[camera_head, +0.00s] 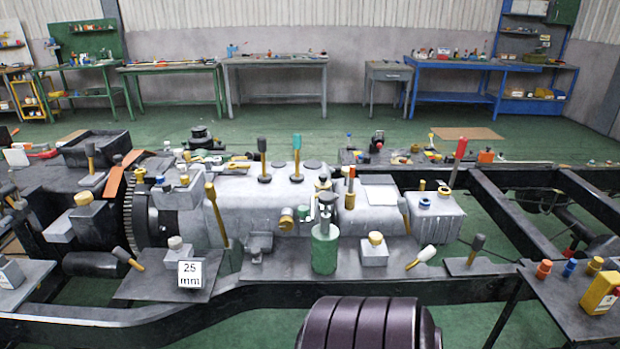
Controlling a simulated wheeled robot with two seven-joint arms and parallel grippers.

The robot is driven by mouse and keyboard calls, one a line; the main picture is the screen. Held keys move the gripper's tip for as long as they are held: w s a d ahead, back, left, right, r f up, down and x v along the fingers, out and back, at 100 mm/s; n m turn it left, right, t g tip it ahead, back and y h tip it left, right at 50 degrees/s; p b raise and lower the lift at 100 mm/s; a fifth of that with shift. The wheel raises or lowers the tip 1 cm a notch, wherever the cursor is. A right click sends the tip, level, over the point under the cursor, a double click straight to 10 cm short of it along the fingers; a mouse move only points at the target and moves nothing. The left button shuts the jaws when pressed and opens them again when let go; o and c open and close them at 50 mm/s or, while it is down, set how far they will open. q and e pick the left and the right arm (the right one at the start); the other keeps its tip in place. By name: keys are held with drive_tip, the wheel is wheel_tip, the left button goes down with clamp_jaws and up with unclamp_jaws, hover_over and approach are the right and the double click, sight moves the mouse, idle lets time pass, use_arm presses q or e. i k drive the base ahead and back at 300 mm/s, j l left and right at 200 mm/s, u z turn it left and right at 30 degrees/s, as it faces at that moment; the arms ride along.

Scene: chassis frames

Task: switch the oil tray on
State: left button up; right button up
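I cannot tell for sure which part is the oil tray. A dark, shallow box (75,150) sits at the left end of the chassis. Several levers stand on and around the grey housing (337,215): a dark-gripped one (262,158), a teal-gripped one (296,155) and a red-topped one (458,160), all close to upright. A yellow lever (216,213) leans beside the housing. A lever with a white knob (421,256) tilts at the front. No lever's on or off state is readable. Neither of my grippers is in view.
A green cylinder (324,252) stands at the front centre. A "25 mm" sign (190,274) stands on the front left plate. A dark ribbed cylinder (368,325) fills the bottom centre. A side table (570,305) holds a yellow container (600,293). Green floor (300,122) is open behind.

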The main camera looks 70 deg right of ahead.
sight(257, 243)
drive_tip(key=z, duration=1.95)
drive_tip(key=i+z, duration=0.4)
drive_tip(key=i, duration=0.15)
